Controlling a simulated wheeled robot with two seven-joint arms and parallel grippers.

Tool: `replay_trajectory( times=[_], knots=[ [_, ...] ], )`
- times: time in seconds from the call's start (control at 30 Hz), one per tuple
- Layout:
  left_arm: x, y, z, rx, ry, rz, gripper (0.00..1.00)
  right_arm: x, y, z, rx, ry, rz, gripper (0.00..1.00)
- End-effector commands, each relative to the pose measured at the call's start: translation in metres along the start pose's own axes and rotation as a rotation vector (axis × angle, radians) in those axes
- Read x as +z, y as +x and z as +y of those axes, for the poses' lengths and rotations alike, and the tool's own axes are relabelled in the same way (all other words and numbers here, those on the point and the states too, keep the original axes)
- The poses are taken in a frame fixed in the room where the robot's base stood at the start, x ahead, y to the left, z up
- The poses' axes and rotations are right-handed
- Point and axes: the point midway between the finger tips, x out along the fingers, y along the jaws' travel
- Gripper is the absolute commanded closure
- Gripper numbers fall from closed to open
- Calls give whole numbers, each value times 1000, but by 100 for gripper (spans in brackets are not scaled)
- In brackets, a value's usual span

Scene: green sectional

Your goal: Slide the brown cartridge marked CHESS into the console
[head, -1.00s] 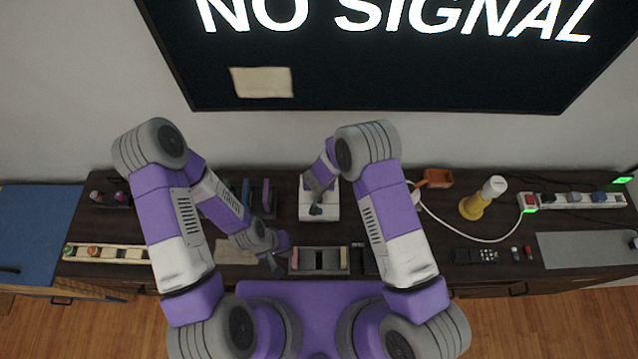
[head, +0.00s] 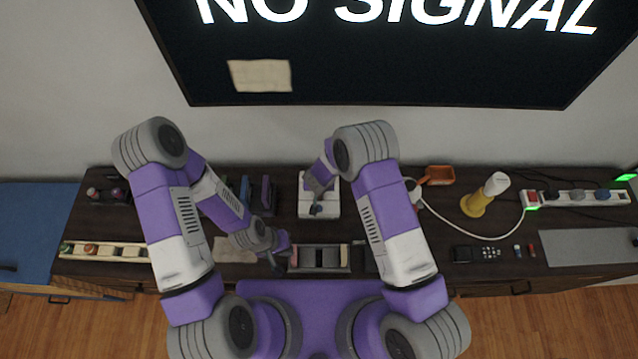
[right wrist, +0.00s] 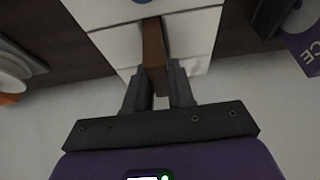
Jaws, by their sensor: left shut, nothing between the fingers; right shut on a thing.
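The white console (head: 332,206) stands on the dark sideboard below the screen. My right gripper (head: 316,209) is over it. In the right wrist view, my right gripper (right wrist: 160,92) is shut on a brown cartridge (right wrist: 154,52), held edge-on at the white console (right wrist: 108,48) between its pale panels. I cannot tell how deep the cartridge sits, and its CHESS marking is not visible. My left gripper (head: 277,262) is shut and empty, low at the sideboard's front, left of a grey rack (head: 320,259).
Upright cartridges (head: 266,190) stand left of the console; a purple one (right wrist: 305,45) shows lettering in the right wrist view. A wooden tray (head: 105,252) lies left.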

Motion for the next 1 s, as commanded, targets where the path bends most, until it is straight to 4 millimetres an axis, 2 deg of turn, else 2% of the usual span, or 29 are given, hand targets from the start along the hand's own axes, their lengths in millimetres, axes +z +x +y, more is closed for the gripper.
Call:
replay_trajectory(
  times=[0.4, 0.43, 0.6, 0.87, 1.0],
  knots=[
    [0, 8, -3, 0, 0, 0, 100, 4, 10, 0, 0, -1, 0, 100],
    [0, 8, -3, 0, 0, 0, 100, 4, 10, 0, 0, -1, 0, 74],
    [0, 7, -3, 0, 0, 0, 100, 4, 9, 0, 0, -1, 0, 48],
    [0, 7, -3, 0, 0, 0, 100, 4, 9, 0, 0, 0, 0, 47],
    [0, 6, -2, 0, 0, 0, 100, 3, -1, -1, -1, -2, 2, 47]
  ],
)
